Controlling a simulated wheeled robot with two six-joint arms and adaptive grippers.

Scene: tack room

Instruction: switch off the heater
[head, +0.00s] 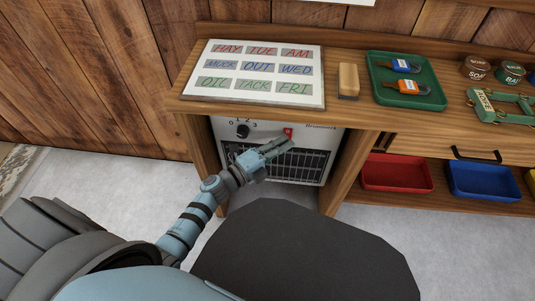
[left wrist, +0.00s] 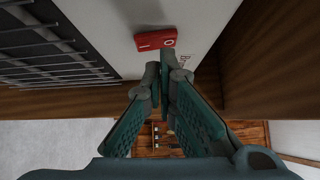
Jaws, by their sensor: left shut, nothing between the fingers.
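The heater (head: 310,136) is a white box with a dark front grille (head: 305,166), standing under the wooden bench. A black dial (head: 242,131) numbered around its rim is at its upper left. A red rocker switch (head: 288,131) is to the right of the dial; in the left wrist view the switch (left wrist: 155,39) shows I and O marks. My left gripper (head: 280,147) is shut and empty in front of the heater, just below the switch. In the left wrist view its fingertips (left wrist: 165,69) are close to the switch; I cannot tell whether they touch. My right gripper is out of view.
The wooden bench top (head: 345,112) overhangs the heater, and its wooden legs flank it. Red (head: 396,172) and blue bins (head: 483,181) are at the right.

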